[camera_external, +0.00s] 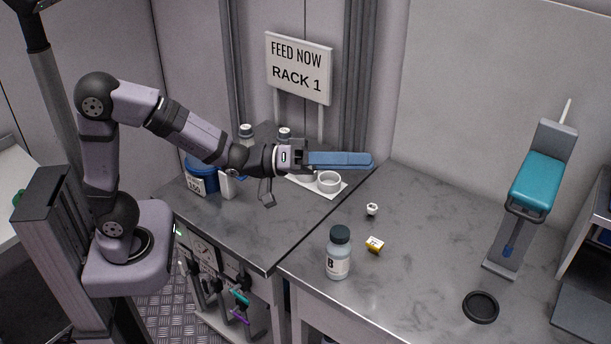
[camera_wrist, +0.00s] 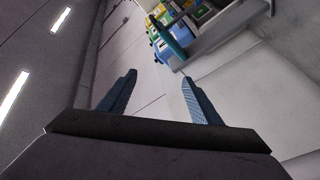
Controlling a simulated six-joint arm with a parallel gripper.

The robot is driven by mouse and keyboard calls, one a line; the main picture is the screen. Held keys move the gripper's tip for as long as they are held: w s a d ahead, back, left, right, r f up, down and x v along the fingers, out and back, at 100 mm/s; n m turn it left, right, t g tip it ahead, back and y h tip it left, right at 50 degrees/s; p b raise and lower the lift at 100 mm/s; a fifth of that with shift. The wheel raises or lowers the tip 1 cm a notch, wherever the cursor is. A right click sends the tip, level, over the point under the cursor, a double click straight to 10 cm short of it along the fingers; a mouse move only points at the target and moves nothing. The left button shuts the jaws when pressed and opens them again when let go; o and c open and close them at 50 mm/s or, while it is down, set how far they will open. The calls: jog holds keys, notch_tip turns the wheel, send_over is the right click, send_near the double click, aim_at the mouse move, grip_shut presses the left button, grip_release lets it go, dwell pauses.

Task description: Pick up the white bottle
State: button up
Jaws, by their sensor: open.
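A pale, whitish bottle (camera_external: 338,262) with a dark cap and a label marked "B" stands upright near the front edge of the right counter. Two more dark-capped bottles stand at the back of the left counter, a left one (camera_external: 246,134) and a right one (camera_external: 284,136), partly hidden by my arm. My gripper (camera_external: 368,160) is held level above the counters, pointing right, up and behind the "B" bottle and apart from it. In the wrist view its two blue fingers (camera_wrist: 159,77) are spread with nothing between them. No bottle can be made out there.
A small white piece (camera_external: 372,209) and a yellow-and-white piece (camera_external: 375,244) lie near the bottle. A white dish (camera_external: 328,182) sits below my gripper. A teal-padded stand (camera_external: 537,182) and black ring (camera_external: 481,307) are at right. Bare counter lies between.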

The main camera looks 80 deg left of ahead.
aim_at(344, 231)
jog(key=a+f+m+g+h+p, duration=0.1)
jog(key=f+m+h, duration=0.1)
jog(key=f+m, duration=0.2)
jog(key=a+f+m+g+h, duration=0.1)
jog(key=f+m, duration=0.3)
jog(key=f, duration=0.4)
jog(key=a+f+m+g+h+p, duration=0.1)
jog(key=a+f+m+g+h, duration=0.1)
jog(key=f+m, duration=0.2)
jog(key=shift+a+f+g+h+p, duration=0.15)
jog(key=shift+a+f+g, duration=0.05)
jog(key=shift+f, duration=0.45)
jog(key=shift+a+f+g+h+p, duration=0.15)
jog(key=shift+a+f+g, duration=0.05)
jog(key=shift+f, duration=0.4)
jog(key=s+f+m, duration=0.1)
jog(key=s+f+m+g+h, duration=0.1)
jog(key=f, duration=0.1)
jog(key=s+a+f+h, duration=0.1)
jog(key=shift+s+f+m+g, duration=0.3)
jog(key=shift+s+f+m, duration=0.05)
jog(key=shift+m, duration=0.05)
jog(key=shift+p+x, duration=2.15)
jog(key=shift+x, duration=1.1)
jog(key=shift+w+d+r, duration=0.1)
jog(key=shift+w+d, duration=0.2)
jog(key=shift+d, duration=0.05)
jog(key=shift+c, duration=0.5)
grip_shut()
